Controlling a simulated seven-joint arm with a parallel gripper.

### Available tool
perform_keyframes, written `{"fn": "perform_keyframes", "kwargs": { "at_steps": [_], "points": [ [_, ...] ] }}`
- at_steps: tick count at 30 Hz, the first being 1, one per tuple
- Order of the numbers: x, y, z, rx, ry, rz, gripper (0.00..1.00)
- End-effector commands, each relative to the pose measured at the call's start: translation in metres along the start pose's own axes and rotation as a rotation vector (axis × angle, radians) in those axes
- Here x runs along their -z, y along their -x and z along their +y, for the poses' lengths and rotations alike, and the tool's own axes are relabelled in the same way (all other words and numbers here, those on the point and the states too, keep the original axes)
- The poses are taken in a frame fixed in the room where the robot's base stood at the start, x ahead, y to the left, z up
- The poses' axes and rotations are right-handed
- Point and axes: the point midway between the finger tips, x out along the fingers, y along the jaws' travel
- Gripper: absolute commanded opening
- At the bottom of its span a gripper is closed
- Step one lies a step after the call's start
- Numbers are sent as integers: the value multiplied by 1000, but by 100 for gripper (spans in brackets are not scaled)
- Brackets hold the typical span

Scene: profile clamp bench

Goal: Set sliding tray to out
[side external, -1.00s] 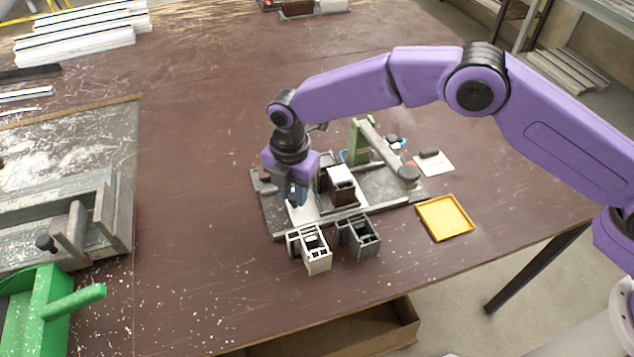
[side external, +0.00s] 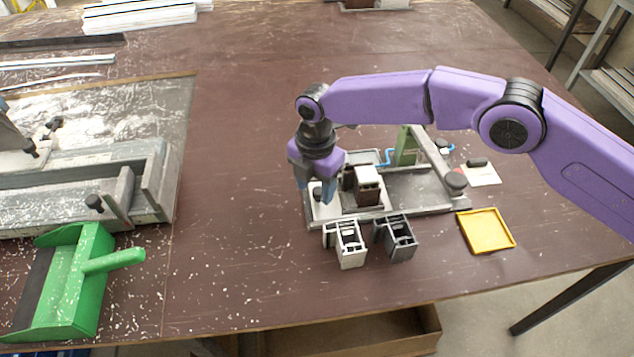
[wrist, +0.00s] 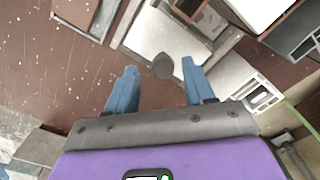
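The sliding tray appears to be the pale flat plate (side external: 326,211) at the left end of the grey clamp fixture (side external: 425,190). In the wrist view the pale plate (wrist: 155,35) carries a dark rounded knob (wrist: 163,66). My gripper (side external: 315,187) points down over that left end of the fixture. In the wrist view my gripper (wrist: 159,67) is open, with its two blue fingers apart and the knob showing between their tips. I cannot tell whether either finger touches the knob. The fingers partly hide the plate in the side view.
A brown and white block (side external: 367,185) stands in the fixture right of my gripper. White (side external: 347,245) and dark grey (side external: 398,241) profile pieces sit in front. A yellow tray (side external: 486,230) lies to the right. A green dustpan (side external: 75,275) is at left.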

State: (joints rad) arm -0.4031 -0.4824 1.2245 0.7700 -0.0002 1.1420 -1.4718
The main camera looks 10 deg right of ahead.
Motion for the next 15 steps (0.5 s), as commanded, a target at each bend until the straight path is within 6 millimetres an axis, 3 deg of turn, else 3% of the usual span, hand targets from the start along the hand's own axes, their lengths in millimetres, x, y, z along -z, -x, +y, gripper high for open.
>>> {"fn": "perform_keyframes", "kwargs": {
  "at_steps": [8, 15],
  "points": [
    [-1, 12, 0, 0, -1, 0, 53],
    [0, 57, 0, -1, 0, 0, 53]
  ]
}}
